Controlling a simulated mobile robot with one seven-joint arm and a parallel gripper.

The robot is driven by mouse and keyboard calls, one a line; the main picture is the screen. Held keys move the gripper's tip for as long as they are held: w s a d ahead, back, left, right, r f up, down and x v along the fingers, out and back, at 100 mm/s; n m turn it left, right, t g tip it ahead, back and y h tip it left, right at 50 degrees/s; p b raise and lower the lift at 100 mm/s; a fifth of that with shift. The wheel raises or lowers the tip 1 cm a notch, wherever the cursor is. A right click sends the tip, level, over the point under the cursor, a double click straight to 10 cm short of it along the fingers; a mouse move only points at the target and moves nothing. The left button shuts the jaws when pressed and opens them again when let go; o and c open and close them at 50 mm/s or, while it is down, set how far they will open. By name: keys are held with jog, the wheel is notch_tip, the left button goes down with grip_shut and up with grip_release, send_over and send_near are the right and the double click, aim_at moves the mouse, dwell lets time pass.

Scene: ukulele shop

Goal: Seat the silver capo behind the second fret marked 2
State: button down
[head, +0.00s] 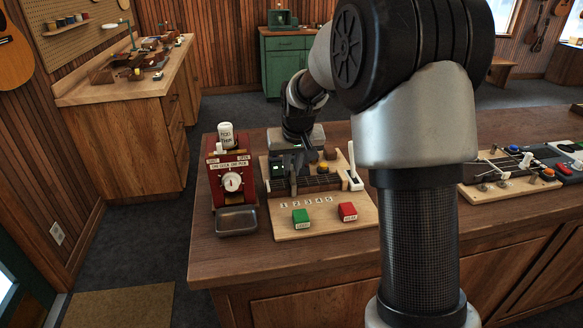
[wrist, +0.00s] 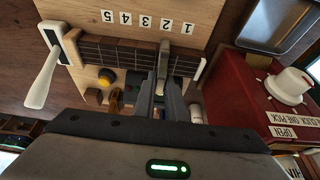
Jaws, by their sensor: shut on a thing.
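My gripper (wrist: 163,85) reaches down over a short fretboard (wrist: 100,50) and is shut on the silver capo (wrist: 163,56). The capo lies across the strings, its near end roughly in line with the number 2 label (wrist: 164,25). Whether it touches the strings or hovers just above cannot be told. In the head view my gripper (head: 297,163) is over the left part of the fretboard (head: 322,181), and its fingers mostly hide the capo. The labels 1 to 5 (head: 306,202) run along the board's front.
A red machine with a dial (head: 230,178) and a metal tray (head: 237,221) stand close left. Another board with switches (head: 500,178) lies right.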

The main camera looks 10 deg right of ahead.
jog(key=shift+f, duration=0.3)
jog(key=c, duration=2.1)
grip_release()
jog(key=shift+r, duration=0.1)
jog(key=p+v, duration=0.5)
jog(key=v, duration=0.6)
